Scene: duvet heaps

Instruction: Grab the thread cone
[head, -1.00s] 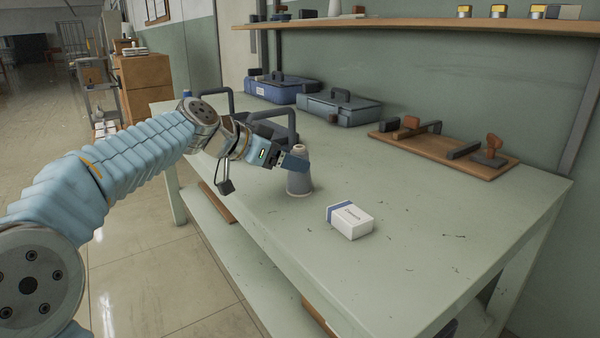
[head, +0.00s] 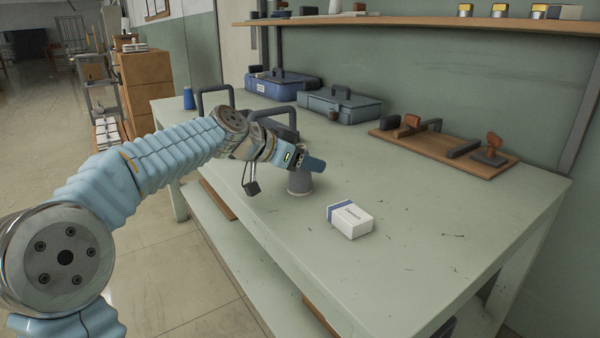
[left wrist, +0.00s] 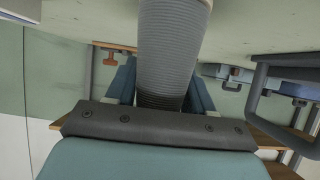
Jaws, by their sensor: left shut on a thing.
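The grey thread cone (head: 299,184) stands upright on the green table (head: 430,240), its upper part hidden behind my left gripper (head: 312,164). In the left wrist view the ribbed cone (left wrist: 172,50) fills the space between the two blue fingers of my left gripper (left wrist: 163,90). The left gripper is shut on the cone, near its upper part. In the head view the cone's base appears to rest on the tabletop. My right gripper is in neither view.
A white box with a blue end (head: 350,221) lies right of the cone. Blue cases (head: 340,106) stand at the back, and a wooden tray with stamps (head: 445,152) is at the right. A blue cone (head: 189,99) stands at the far left corner. The table's front right is clear.

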